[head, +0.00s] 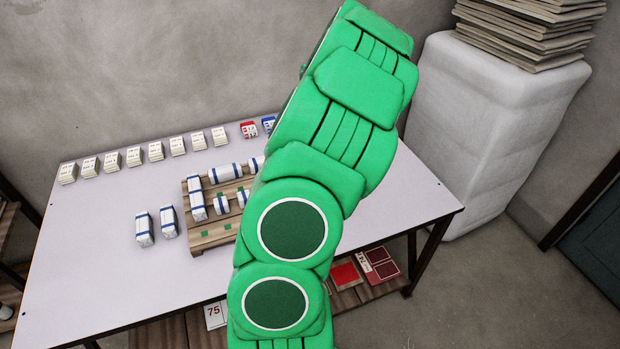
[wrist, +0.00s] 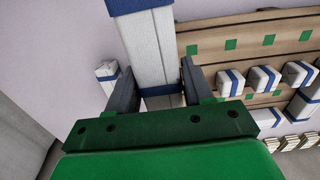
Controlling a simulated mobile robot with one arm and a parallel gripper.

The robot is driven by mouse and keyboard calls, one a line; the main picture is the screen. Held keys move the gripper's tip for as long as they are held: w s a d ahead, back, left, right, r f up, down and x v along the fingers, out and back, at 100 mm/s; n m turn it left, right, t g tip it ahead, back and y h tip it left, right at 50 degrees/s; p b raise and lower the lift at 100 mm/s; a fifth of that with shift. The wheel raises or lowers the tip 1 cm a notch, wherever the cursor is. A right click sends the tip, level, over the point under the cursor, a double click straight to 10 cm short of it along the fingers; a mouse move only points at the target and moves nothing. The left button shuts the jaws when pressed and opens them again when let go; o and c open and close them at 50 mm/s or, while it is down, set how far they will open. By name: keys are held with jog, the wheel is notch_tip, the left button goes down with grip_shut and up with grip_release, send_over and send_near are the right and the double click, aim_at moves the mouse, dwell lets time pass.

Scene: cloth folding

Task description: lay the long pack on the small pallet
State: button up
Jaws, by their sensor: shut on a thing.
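In the wrist view my gripper (wrist: 156,72) is shut on a long white pack (wrist: 148,46) with blue bands. The pack runs up out of the top of the picture, so its far end is hidden. The slatted wooden pallet (wrist: 203,29) with green squares lies to the right of the held pack in that view. In the head view the pallet (head: 216,242) is on the table, partly behind my green arm, which hides my gripper. I cannot tell the held pack's height.
Two white packs (head: 143,229) (head: 168,222) stand on the table (head: 90,270) left of the pallet. A row of white card stacks (head: 155,152) lines the back edge, with red (head: 249,129) and blue blocks at its right end. The table's front left is clear.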

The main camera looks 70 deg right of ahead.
jog(key=shift+w+a+r+m, duration=0.15)
jog(key=shift+w+a+m, duration=0.1)
jog(key=shift+a+m, duration=0.1)
jog(key=w+a+r+m, duration=0.2)
jog(key=w+a+m, duration=0.4)
jog(key=w+m, duration=0.25)
jog(key=w+a+r+m, duration=0.2)
jog(key=w+a+m, duration=0.3)
jog(key=w+m, duration=0.3)
jog(key=m, duration=0.1)
send_near(239, 182)
jog(key=s+a+f, duration=0.2)
jog(key=s+a, duration=0.1)
jog(key=shift+a+f, duration=0.15)
jog(key=shift+f, duration=0.05)
jog(key=shift+w+d+f, duration=0.3)
jog(key=shift+w+f, duration=0.05)
jog(key=shift+f, duration=1.7)
jog(key=shift+f, duration=0.15)
jog(key=o, duration=0.9)
jog(key=shift+c, duration=0.2)
